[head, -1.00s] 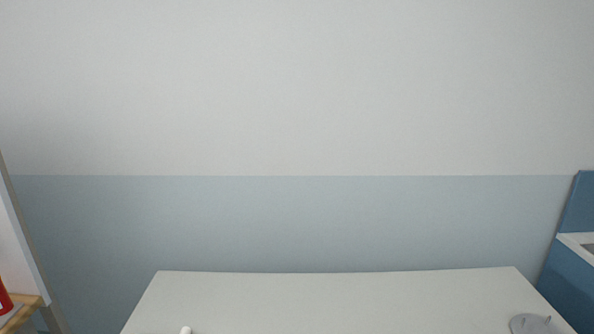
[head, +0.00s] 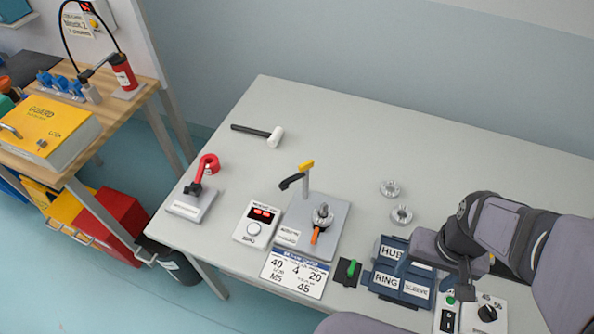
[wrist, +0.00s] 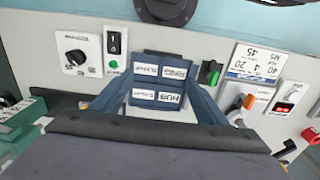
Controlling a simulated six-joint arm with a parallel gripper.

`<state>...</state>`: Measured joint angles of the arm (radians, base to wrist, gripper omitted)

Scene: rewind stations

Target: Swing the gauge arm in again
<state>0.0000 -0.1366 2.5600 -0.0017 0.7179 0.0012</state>
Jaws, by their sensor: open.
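The gauge arm (head: 296,176) looks to be the black arm with a yellow end, high on a thin upright post on a grey base plate (head: 326,248). A spindle with a grey hub (head: 322,214) and an orange lever (head: 314,236) stand on the same plate, and the arm's end appears apart from the hub. My gripper (head: 465,278) is at the right of the head view, above the labelled blue bins and well to the right of the gauge post. It is open and looks empty. Its fingertips are partly hidden in the head view.
Blue bins (head: 402,275), a green switch (head: 350,269), a number card (head: 295,273) and a red-display box (head: 257,223) line the front. Two grey discs (head: 401,215) sit behind the bins. The back right is clear.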

